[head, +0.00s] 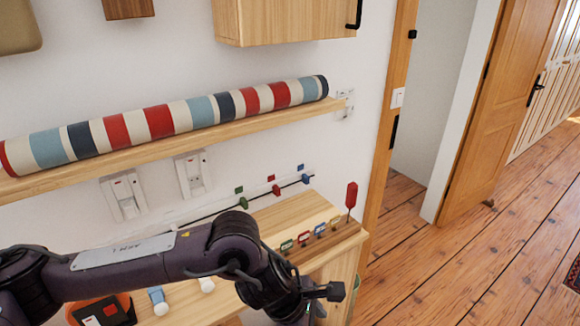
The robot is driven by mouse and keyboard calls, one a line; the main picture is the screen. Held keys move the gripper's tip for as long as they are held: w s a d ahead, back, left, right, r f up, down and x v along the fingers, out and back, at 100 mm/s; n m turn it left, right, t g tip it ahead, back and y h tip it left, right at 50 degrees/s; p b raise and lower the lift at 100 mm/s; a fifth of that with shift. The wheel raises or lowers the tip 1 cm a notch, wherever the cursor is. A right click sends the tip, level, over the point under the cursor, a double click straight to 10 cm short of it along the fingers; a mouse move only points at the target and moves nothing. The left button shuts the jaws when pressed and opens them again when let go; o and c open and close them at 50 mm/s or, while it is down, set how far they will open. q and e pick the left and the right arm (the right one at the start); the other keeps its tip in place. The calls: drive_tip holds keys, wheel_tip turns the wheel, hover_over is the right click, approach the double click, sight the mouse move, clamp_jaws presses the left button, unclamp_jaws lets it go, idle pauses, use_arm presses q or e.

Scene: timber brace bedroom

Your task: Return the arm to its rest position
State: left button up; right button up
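My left arm comes in from the left, dark purple-black, and reaches across the front of the wooden cabinet top (285,218). Its end, with my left gripper (322,292), is low in the picture near the cabinet's front right corner. The fingers are small and partly hidden by the arm and the picture's bottom edge, so I cannot tell whether they are open or shut. No held object shows clearly. My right gripper is out of view.
A wooden block with several coloured tags (320,235) and a red-handled tool (351,196) stand at the cabinet's right. A striped roll (160,121) lies on the wall shelf (130,157). An orange object (100,310) sits lower left. Open floor (450,260) lies right, by the door (490,130).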

use_arm(q)
drive_tip(key=s+d+r+n+h, duration=0.3)
drive_tip(key=d+n, duration=0.2)
drive_tip(key=d, duration=0.3)
wheel_tip(320, 180, up, 7)
drive_tip(key=w+n+t+h, duration=0.3)
drive_tip(key=n+t, duration=0.3)
drive_tip(key=n, duration=1)
drive_tip(key=w+a+f+n+t+y, duration=0.1)
drive_tip(key=a+f+n+y, duration=0.3)
drive_tip(key=a+n, duration=0.6)
drive_tip(key=w+a+f+n+y, duration=0.1)
drive_tip(key=a+f+n+y, duration=0.3)
drive_tip(key=a+n, duration=0.65)
drive_tip(key=s+a+f+n+g+y, duration=0.3)
drive_tip(key=s+a+f+n+g, duration=0.2)
drive_tip(key=s+a+f+n, duration=0.5)
wheel_tip(320, 180, down, 27)
drive_tip(key=s+a+n, duration=0.2)
drive_tip(key=n, duration=0.1)
drive_tip(key=s+a+f+g, duration=0.2)
drive_tip(key=s+a+f, duration=0.1)
drive_tip(key=s+f, duration=1.6)
drive_tip(key=shift+s+f, duration=0.15)
drive_tip(key=shift+s, duration=0.5)
